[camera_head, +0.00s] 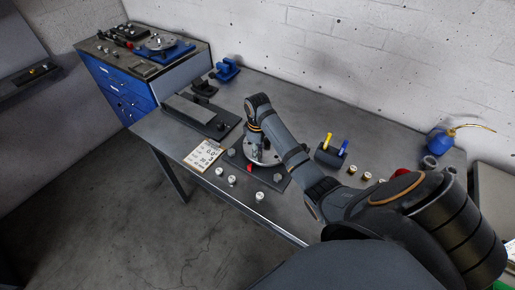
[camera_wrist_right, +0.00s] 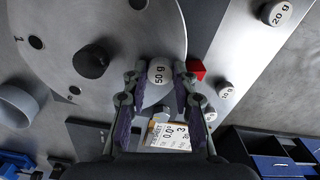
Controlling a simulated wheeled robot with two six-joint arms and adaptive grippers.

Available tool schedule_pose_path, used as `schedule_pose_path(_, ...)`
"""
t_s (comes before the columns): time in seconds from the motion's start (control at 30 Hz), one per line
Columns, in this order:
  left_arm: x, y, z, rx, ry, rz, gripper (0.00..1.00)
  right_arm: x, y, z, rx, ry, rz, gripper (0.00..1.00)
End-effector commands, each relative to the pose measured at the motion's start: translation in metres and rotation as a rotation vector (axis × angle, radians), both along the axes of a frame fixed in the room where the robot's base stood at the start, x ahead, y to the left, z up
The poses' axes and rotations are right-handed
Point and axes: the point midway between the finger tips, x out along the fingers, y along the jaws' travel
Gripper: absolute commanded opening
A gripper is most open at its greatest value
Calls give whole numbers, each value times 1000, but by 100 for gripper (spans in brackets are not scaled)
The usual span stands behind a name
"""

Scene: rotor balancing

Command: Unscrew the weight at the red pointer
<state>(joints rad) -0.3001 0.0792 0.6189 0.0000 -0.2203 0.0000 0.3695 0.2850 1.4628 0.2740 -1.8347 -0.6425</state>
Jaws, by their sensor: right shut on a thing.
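The grey rotor disc (camera_head: 268,158) lies flat on a dark base plate on the bench; in the right wrist view the disc (camera_wrist_right: 130,35) shows holes and a dark central knob (camera_wrist_right: 91,62). The red pointer (camera_head: 249,168) stands at the disc's edge; it also shows in the right wrist view (camera_wrist_right: 197,70). A silver weight marked 50 g (camera_wrist_right: 159,72) sits at the disc's rim beside the pointer. My right gripper (camera_wrist_right: 157,80) points down over the disc and is shut on this weight, a finger on each side. In the head view my wrist partly hides the disc. My left gripper is not in view.
Loose weights stand around the disc, including one marked 20 g (camera_wrist_right: 275,13) and one marked 10 g (camera_wrist_right: 226,91). A readout card (camera_head: 205,155) lies left of the base. A holder (camera_head: 330,154) with yellow and blue tools and a blue oil can (camera_head: 439,142) stand to the right.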

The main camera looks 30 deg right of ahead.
Motion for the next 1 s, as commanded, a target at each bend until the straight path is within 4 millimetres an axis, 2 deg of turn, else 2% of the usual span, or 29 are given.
schedule_pose_path(0.03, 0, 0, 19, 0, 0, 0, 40, -2, 1, 9, 3, 6, 93, 0)
schedule_pose_path(0.1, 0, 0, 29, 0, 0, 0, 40, -2, 1, 9, 3, 6, 242, 0)
schedule_pose_path(0.4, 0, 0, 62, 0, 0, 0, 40, -1, 1, 7, 2, 3, 881, 0)
schedule_pose_path(0.6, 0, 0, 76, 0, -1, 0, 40, -1, 1, 5, 2, 3, 1270, 0)
schedule_pose_path(0.73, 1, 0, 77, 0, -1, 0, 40, -1, 1, 2, 0, 2, 1378, 0)
schedule_pose_path(1.0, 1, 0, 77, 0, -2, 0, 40, -1, 1, 2, 0, 2, 1393, 0)
